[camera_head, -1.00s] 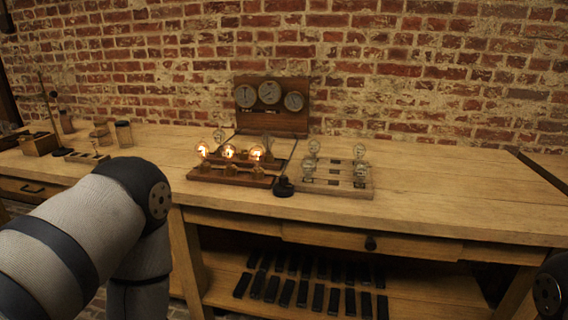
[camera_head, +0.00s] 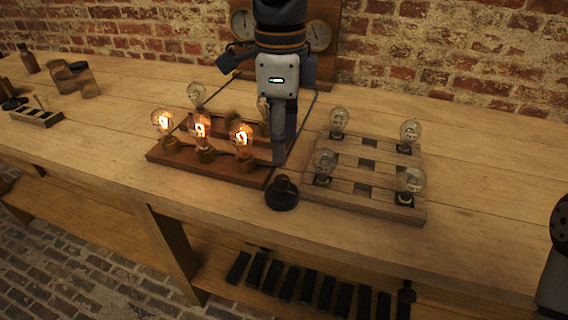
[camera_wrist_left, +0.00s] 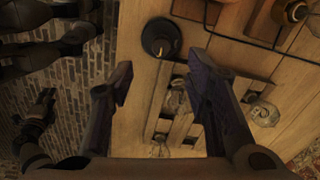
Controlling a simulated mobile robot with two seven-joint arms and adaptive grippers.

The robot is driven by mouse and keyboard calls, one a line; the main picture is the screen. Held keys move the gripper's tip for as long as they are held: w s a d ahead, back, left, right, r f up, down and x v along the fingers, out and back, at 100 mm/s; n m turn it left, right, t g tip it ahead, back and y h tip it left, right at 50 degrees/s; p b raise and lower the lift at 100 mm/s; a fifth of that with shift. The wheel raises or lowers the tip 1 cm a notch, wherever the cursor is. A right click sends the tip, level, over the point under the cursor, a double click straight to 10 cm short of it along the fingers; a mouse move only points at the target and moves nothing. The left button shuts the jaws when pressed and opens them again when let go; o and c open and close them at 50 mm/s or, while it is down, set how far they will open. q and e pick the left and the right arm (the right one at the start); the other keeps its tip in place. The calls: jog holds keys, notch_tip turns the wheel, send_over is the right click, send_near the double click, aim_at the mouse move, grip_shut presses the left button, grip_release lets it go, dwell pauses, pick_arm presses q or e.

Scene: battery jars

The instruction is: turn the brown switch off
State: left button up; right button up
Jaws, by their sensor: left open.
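The front bulbs (camera_head: 201,128) on the brown board glow. My right gripper is out of view.
A pale wooden board (camera_head: 345,199) with several unlit bulbs (camera_head: 411,134) stands right of the switch. A panel with dials (camera_head: 319,35) stands behind my gripper. Jars (camera_head: 85,80) stand at the far left. The table's right side is clear.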

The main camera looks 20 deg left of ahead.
aim_at(282, 178)
pick_arm(q)
notch_tip(282, 178, down, 8)
jog(key=shift+w+f, duration=0.1)
grip_shut()
